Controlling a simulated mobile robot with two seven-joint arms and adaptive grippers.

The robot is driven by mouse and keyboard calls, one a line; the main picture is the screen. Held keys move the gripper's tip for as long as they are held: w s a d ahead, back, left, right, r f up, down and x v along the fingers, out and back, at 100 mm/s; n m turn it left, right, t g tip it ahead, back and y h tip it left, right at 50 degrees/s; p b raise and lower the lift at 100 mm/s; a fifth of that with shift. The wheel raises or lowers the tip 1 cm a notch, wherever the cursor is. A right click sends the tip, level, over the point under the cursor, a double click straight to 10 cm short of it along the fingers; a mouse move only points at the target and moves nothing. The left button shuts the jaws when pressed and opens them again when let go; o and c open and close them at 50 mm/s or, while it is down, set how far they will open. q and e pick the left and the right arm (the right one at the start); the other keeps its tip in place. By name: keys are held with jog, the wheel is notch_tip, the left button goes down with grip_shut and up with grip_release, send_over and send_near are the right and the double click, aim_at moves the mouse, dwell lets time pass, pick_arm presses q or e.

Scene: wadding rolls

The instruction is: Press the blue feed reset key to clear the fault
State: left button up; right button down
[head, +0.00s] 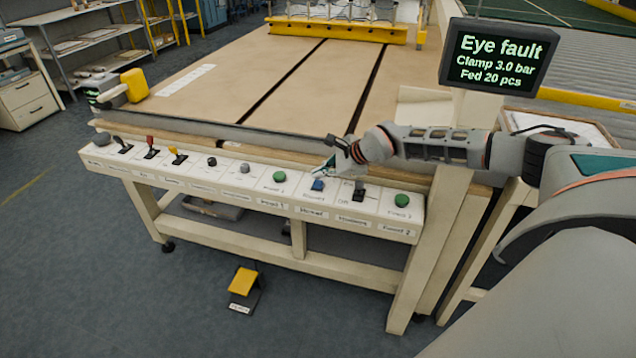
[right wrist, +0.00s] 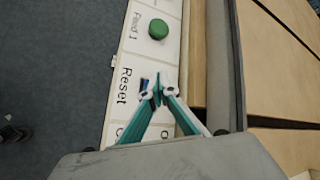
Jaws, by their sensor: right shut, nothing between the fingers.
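The blue key (head: 318,185) sits on the cream control panel, between a green button and a black switch. In the right wrist view the blue key (right wrist: 144,84) lies beside the printed word "Reset", partly covered by my fingertips. My right gripper (head: 325,170) is shut and empty, its tips pointing down just above or at the key; I cannot tell whether they touch. The gripper (right wrist: 156,92) also shows in the right wrist view. The display (head: 497,57) reads "Eye fault", "Clamp 3.0 bar" and "Fed 20 pcs". My left gripper is not in view.
A green button (head: 279,177) is left of the key; a black switch (head: 359,191) and another green button (head: 402,200) are to its right. Several levers and knobs fill the panel's left part. The machine bed (head: 270,85) lies behind. A yellow pedal (head: 243,281) is on the floor.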

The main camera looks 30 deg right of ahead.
aim_at(320, 183)
jog(key=shift+f, duration=0.15)
jog(key=shift+f, duration=0.3)
jog(key=shift+f+b, duration=0.5)
jog(key=shift+f, duration=0.05)
dwell(1.1)
jog(key=shift+r, duration=0.1)
jog(key=shift+r+p, duration=0.75)
jog(key=shift+r, duration=0.15)
jog(key=shift+r+p, duration=1.95)
jog(key=shift+r, duration=0.55)
